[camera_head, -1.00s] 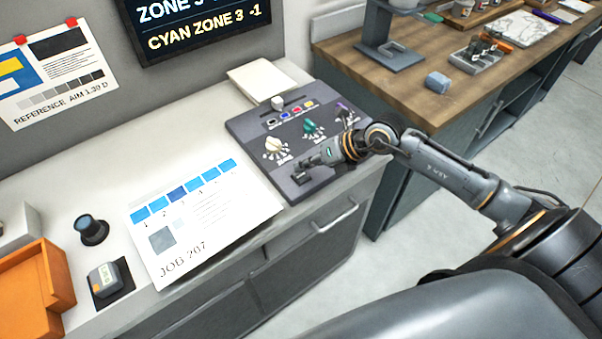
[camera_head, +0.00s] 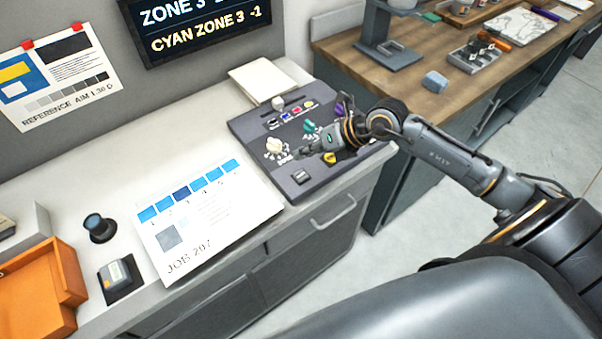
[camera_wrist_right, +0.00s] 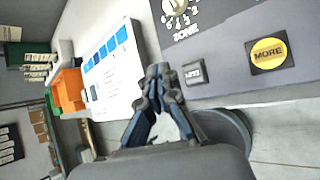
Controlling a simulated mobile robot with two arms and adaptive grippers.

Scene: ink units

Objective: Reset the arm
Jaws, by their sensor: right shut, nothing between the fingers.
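My right arm reaches in from the right in the head view, and its gripper (camera_head: 308,150) is over the dark control panel (camera_head: 252,132). In the right wrist view the gripper (camera_wrist_right: 157,80) is shut with nothing between its fingers. The fingertips show beside a dark square button (camera_wrist_right: 195,72), with a yellow MORE button (camera_wrist_right: 268,53) to its right. A white zone knob (camera_head: 274,146) and a green knob (camera_head: 310,127) stand on the panel behind the gripper. My left gripper is not in view.
A printed JOB sheet (camera_head: 205,225) lies left of the panel. A dark round knob (camera_head: 100,227), a small grey block (camera_head: 115,272) and an orange tray (camera_head: 66,270) are farther left. A wooden bench (camera_head: 440,95) stands at the right. A screen (camera_head: 195,25) hangs on the wall.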

